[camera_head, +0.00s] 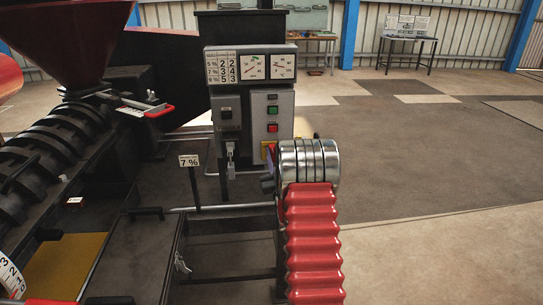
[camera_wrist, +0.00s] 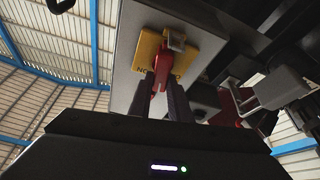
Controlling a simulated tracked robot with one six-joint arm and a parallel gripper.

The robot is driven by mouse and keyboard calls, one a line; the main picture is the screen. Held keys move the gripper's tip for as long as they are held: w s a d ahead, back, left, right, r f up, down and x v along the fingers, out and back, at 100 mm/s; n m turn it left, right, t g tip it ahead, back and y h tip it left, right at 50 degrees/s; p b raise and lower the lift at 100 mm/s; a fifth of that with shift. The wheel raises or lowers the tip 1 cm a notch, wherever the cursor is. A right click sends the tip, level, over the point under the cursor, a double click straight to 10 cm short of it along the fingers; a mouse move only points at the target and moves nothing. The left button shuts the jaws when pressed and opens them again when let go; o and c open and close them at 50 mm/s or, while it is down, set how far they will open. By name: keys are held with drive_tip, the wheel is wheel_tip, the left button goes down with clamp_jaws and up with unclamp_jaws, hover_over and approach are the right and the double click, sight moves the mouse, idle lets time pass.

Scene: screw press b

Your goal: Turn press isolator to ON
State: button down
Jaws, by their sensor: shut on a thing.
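The press isolator is a red rotary handle (camera_wrist: 161,68) on a yellow plate (camera_wrist: 148,48), fixed to the grey control box (camera_wrist: 126,60). Lettering ending in "ON" shows at one lower corner of the plate in the wrist view. My gripper (camera_wrist: 163,84) has its two dark fingers shut on the red handle from both sides. In the head view the yellow plate (camera_head: 265,147) peeks out at the lower part of the control box (camera_head: 285,110). My arm's silver wrist covers the rest of the isolator and the fingers there.
The control box carries a green button (camera_head: 272,110) and a red button (camera_head: 272,127). The press barrel (camera_head: 50,140) fills the left. Open floor (camera_head: 420,150) lies to the right.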

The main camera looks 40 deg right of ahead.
drive_tip(key=shift+s+d+f+m+g+h, duration=0.1)
drive_tip(key=shift+f+m+g+h, duration=0.2)
drive_tip(key=shift+m, duration=0.35)
drive_tip(key=shift+f+m+g+h, duration=0.1)
drive_tip(key=shift+m+h, duration=0.25)
drive_tip(key=shift+m, duration=0.25)
drive_tip(key=shift+s+d+f+m+g+h, duration=0.1)
drive_tip(key=shift+f+m+g+h, duration=0.2)
drive_tip(key=shift+m, duration=0.35)
drive_tip(key=shift+r, duration=0.15)
drive_tip(key=shift+w+a, duration=0.1)
drive_tip(key=c, duration=1.8)
unclamp_jaws()
drive_tip(key=shift+o, duration=0.8)
drive_tip(key=shift+w+r, duration=0.1)
drive_tip(key=shift+r, duration=0.1)
drive_tip(key=v, duration=1.4)
drive_tip(key=shift+w+f, duration=0.1)
drive_tip(key=shift+f, duration=0.1)
